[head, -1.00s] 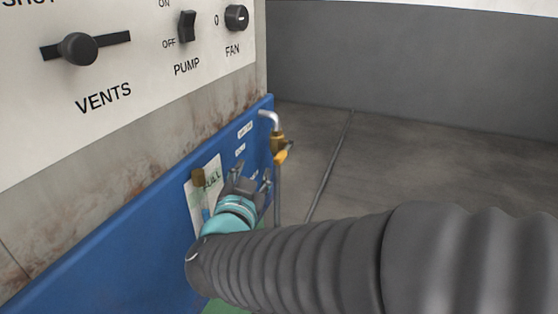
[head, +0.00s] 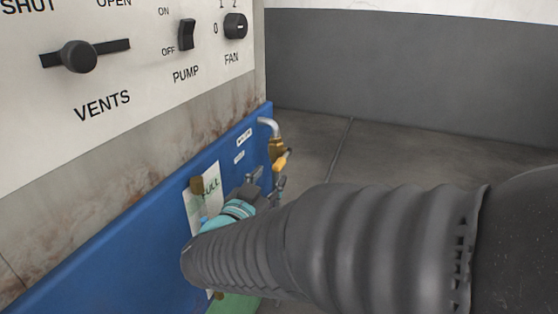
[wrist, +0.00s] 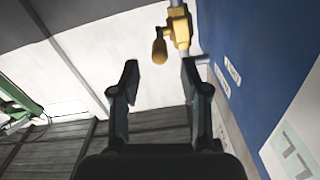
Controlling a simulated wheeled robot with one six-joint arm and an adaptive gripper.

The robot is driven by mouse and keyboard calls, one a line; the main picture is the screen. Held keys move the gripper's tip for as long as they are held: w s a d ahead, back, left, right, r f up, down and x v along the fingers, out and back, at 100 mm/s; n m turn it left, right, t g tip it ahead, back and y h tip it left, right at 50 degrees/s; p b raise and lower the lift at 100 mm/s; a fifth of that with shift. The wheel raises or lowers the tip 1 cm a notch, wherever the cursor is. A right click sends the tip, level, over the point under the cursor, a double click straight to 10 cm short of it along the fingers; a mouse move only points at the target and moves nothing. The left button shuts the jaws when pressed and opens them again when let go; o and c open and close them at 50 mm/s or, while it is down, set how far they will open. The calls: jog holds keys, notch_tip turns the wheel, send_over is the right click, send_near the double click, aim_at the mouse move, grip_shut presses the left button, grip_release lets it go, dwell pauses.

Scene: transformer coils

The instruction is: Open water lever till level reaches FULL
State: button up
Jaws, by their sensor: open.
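The brass water valve (head: 276,147) with a bent silver pipe is on the blue panel at the right in the head view. Its yellow lever (head: 283,160) sticks out from it. In the wrist view the lever (wrist: 160,47) hangs down from the valve (wrist: 180,25), just beyond and between my fingertips, apart from them. My gripper (wrist: 160,75) is open and empty. In the head view my gripper (head: 267,182) is just below the lever and partly hidden by my arm. The level gauge (head: 197,186) has a brass cap beside the FULL label (head: 209,187); its lower part is hidden.
The blue panel (head: 120,240) runs along the left, below a white control panel (head: 140,75) with vents slider, pump switch and fan knob. In the wrist view the blue panel (wrist: 245,65) is close on the right. Grey floor (head: 400,150) is clear.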

aim_at(275, 170)
jog(key=shift+x, duration=2.95)
grip_shut()
